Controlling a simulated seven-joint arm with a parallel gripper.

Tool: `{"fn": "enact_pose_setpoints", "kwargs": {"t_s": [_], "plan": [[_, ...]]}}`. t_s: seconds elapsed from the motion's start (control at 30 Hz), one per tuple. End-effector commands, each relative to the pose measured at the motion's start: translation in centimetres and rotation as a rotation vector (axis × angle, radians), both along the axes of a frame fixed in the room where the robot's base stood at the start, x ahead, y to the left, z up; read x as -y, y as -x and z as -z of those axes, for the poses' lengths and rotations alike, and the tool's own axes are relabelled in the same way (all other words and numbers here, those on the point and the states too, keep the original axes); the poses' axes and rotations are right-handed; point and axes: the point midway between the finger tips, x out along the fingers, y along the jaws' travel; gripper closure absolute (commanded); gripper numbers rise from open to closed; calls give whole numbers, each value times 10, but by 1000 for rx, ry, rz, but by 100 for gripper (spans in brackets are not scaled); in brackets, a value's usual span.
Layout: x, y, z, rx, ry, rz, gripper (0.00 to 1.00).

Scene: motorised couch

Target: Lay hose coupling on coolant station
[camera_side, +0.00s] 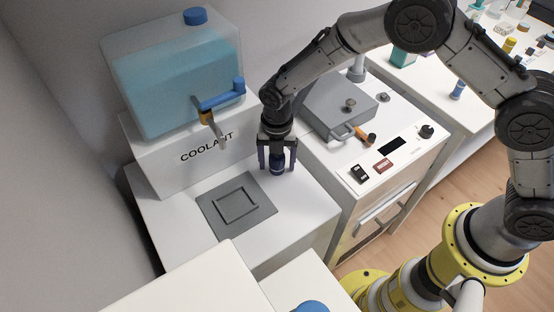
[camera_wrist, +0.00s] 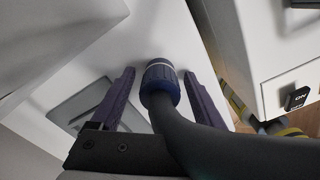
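The hose coupling (camera_side: 277,165) is a small dark blue piece between the fingers of my gripper (camera_side: 277,163). In the wrist view the coupling (camera_wrist: 160,76) has a ribbed blue collar with a pale ring, and a thick dark hose (camera_wrist: 200,138) runs from it towards the lower right. Both purple fingers stand apart from the coupling, with gaps on each side, so my gripper (camera_wrist: 162,85) looks open around it. The coolant station (camera_side: 160,172) is a white unit marked COOLANT. Its grey square plate (camera_side: 210,206) with a raised frame lies bare, left of my gripper.
A tank of blue liquid (camera_side: 170,85) with a blue-handled tap (camera_side: 222,98) stands on the station behind the plate. A white unit with a grey lidded box (camera_side: 335,105) and switches (camera_side: 360,172) stands close on the right. White surface around the plate is clear.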

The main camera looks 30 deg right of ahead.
Motion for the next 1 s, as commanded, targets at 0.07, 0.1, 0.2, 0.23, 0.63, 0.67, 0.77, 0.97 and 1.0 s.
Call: {"fn": "enact_pose_setpoints", "kwargs": {"t_s": [0.07,0.1,0.2,0.23,0.63,0.67,0.77,0.97,1.0], "plan": [[0,0,0,0,0,0,21],[0,0,0,0,0,0,21],[0,0,-2,1,0,0,21],[0,0,-4,2,-1,0,21],[0,-1,-75,5,-2,0,21],[0,-1,-81,5,-2,0,21],[0,-1,-99,4,-2,0,21],[0,0,-119,1,0,0,21],[0,0,-122,1,0,0,21]]}}
